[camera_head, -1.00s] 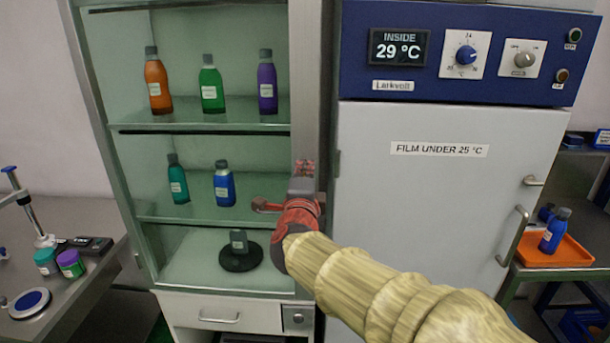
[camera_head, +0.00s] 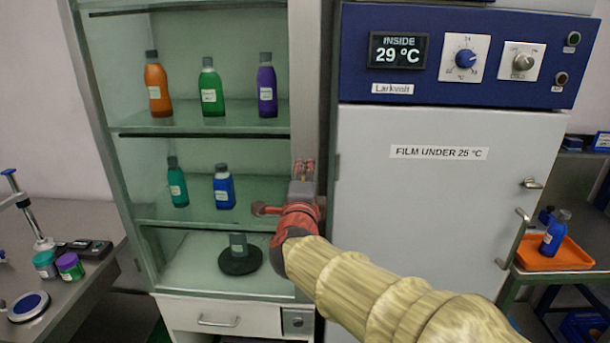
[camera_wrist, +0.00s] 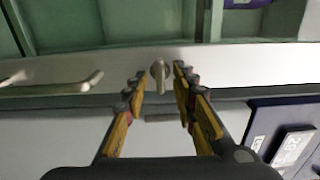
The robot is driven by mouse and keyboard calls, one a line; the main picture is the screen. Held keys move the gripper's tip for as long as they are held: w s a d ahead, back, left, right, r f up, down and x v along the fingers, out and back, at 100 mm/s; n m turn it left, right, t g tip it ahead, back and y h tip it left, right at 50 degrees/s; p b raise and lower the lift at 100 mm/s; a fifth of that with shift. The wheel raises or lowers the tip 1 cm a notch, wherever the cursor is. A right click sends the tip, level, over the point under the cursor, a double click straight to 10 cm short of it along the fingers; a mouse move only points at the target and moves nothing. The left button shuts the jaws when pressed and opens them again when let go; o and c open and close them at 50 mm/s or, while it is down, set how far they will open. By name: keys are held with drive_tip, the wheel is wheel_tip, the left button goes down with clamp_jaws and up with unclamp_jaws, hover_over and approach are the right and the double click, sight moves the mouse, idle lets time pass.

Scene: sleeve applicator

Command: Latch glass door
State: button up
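The glass door (camera_head: 200,150) covers the tall green-tinted cabinet on the left in the head view, and its shelves show through. Its metal stile (camera_head: 308,70) runs up the cabinet's right side. My gripper (camera_head: 304,170) is at this stile at mid-height. In the wrist view my gripper (camera_wrist: 159,72) is open, with a small silver latch lever (camera_wrist: 158,76) between its fingertips. Gaps show on both sides of the lever. A bar handle (camera_wrist: 55,82) sits on the same stile to the left. My gripper hides the latch in the head view.
A white cabinet with a blue control panel (camera_head: 430,95) stands close on the right, labelled "FILM UNDER 25 °C". Several bottles stand behind the glass. A bench (camera_head: 90,275) is at left, and an orange tray (camera_head: 560,258) holds a blue bottle at right.

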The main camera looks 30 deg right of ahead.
drive_tip(key=v, duration=1.2)
drive_tip(key=w+a+f+n+t+y, duration=0.1)
drive_tip(key=w+a+f+n+y, duration=0.1)
drive_tip(key=a+n+y, duration=0.4)
drive_tip(key=w+a+f+n+y, duration=0.1)
drive_tip(key=a+f+n+y, duration=0.2)
drive_tip(key=a+n, duration=0.3)
drive_tip(key=s+a+f+n+g+y, duration=0.45)
drive_tip(key=a+f+n, duration=0.2)
drive_tip(key=a, duration=0.25)
drive_tip(key=s+d+f+n+g+p, duration=0.2)
drive_tip(key=s+f+n+g, duration=0.3)
drive_tip(key=s, duration=0.5)
drive_tip(key=s+d+r+n+h+p, duration=0.1)
drive_tip(key=s+d+h+p, duration=0.1)
drive_tip(key=s+d, duration=0.4)
drive_tip(key=d+g+h, duration=0.1)
drive_tip(key=d, duration=0.1)
drive_tip(key=shift+d, duration=0.35)
